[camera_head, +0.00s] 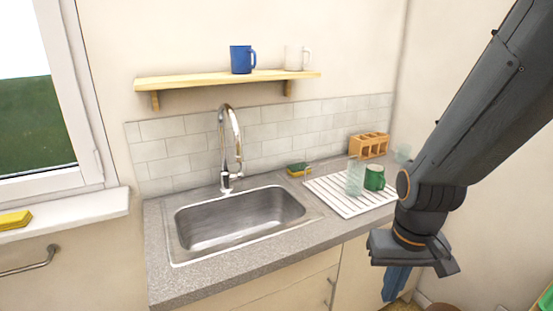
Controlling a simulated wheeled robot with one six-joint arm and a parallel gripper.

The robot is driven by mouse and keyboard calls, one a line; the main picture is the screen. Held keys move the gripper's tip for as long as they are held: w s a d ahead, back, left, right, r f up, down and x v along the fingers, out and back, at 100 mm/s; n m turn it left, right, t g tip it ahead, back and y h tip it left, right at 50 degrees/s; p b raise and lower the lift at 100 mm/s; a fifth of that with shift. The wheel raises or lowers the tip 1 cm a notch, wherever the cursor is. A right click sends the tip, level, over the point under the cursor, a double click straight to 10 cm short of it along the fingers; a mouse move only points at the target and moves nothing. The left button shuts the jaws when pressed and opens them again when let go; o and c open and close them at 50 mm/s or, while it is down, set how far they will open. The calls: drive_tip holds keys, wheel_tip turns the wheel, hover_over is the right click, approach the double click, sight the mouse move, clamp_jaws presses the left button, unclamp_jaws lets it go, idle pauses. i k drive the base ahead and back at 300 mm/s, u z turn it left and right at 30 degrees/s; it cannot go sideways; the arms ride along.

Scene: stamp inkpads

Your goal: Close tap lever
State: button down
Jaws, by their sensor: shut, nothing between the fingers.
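The chrome tap (229,140) stands behind the sink, its tall spout curving over toward the basin. Its small lever (237,176) is at the base, on the right side; it is too small to tell exactly how it is turned. No water stream can be made out under the spout. My gripper (392,288) points down at the lower right, in front of the counter's right end and well away from the tap. Its blue fingers are shut with nothing between them.
The steel sink (190,250) is empty. To its right are a sponge (297,169), a white drying rack (338,202) with a clear glass (355,178) and green mug (374,177), and a wooden holder (369,145). A shelf (200,80) with mugs hangs above the tap.

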sight(240, 165)
drive_tip(key=z, duration=1.7)
drive_tip(key=k, duration=1)
drive_tip(key=u, duration=2)
drive_tip(key=i, duration=1)
